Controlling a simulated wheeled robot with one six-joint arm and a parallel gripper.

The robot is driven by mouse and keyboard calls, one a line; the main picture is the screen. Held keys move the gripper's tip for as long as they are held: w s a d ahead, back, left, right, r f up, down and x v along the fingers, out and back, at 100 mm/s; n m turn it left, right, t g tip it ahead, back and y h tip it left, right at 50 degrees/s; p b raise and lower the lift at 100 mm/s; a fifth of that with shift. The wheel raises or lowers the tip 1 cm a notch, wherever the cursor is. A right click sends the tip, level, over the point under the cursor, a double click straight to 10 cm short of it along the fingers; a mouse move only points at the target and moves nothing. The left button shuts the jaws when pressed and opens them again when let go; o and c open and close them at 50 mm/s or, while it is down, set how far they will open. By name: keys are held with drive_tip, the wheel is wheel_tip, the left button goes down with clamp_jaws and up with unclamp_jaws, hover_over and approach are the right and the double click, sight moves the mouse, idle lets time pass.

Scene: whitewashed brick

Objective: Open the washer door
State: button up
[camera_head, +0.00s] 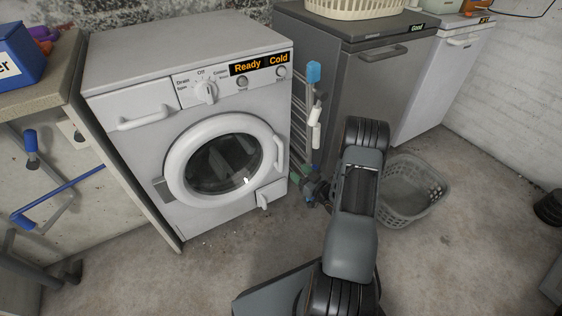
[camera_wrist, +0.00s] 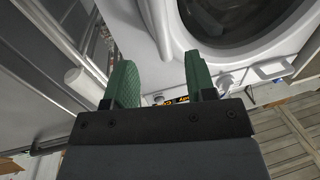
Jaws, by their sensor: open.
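The white washer (camera_head: 135,185) stands at the left with its round door (camera_head: 178,172) shut against the front. The door has a white rim, dark glass and a white upright handle (camera_head: 279,153) on its right side. My gripper (camera_head: 301,180) is low, just right of the washer's front, and small in the head view. In the wrist view, my gripper (camera_wrist: 160,78) has its two green fingers apart with nothing held between them. That view appears turned over, with the door rim (camera_wrist: 181,40) at the top and the handle (camera_wrist: 153,22) beyond the fingers, apart from them.
A grey laundry basket (camera_head: 412,190) sits on the floor right of my arm. The floor in front of the washer (camera_head: 215,260) is clear.

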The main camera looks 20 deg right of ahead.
sight(281, 158)
drive_tip(key=b+x, duration=0.2)
drive_tip(key=x, duration=0.9)
drive_tip(key=shift+b, duration=0.4)
clamp_jaws()
